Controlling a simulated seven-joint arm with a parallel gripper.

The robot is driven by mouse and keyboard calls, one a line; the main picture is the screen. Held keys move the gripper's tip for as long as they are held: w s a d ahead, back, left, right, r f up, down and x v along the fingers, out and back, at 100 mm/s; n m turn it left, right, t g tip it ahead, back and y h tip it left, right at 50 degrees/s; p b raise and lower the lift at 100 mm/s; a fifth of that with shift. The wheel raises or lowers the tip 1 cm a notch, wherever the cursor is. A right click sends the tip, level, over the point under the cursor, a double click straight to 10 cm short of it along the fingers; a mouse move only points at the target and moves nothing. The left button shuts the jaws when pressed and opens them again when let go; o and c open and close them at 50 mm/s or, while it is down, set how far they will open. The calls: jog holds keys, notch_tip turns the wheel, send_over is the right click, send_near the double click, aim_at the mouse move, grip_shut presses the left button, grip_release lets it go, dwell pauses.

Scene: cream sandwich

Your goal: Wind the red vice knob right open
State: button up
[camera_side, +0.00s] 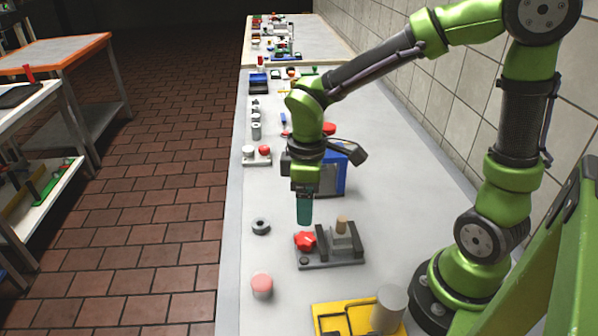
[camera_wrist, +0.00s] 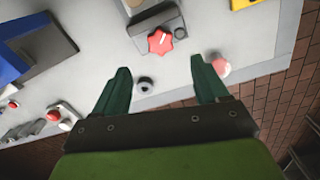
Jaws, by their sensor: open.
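The red vice knob (camera_side: 305,240) is a lobed red handle on the left side of a small grey vice (camera_side: 345,262) standing on the bench. A tan round piece (camera_side: 341,224) stands up at the vice's jaws. In the wrist view the knob (camera_wrist: 160,41) shows near the top middle, beyond my fingertips, with part of the vice (camera_wrist: 142,22) cut off by the top edge. My gripper (camera_side: 304,222) points down just above the knob in the side view. In the wrist view my gripper (camera_wrist: 158,75) has its two green fingers spread apart, with nothing held between them.
A dark ring (camera_side: 261,226) and a pinkish-red cylinder (camera_side: 262,286) stand near the bench's left edge. A yellow plate (camera_side: 340,318) with a grey cylinder (camera_side: 387,309) is at the front. A blue box (camera_side: 335,172) stands behind my gripper.

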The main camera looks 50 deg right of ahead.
notch_tip(320, 180, up, 22)
jog(key=n, duration=1.7)
jog(key=shift+s+r+g, duration=0.25)
jog(key=shift+g, duration=0.15)
jog(key=shift+a, duration=0.1)
jog(key=m, duration=1.5)
send_near(303, 238)
jog(key=shift+t, duration=0.4)
jog(key=f, duration=0.8)
jog(key=shift+s+f, duration=0.3)
jog(key=shift+c, duration=0.3)
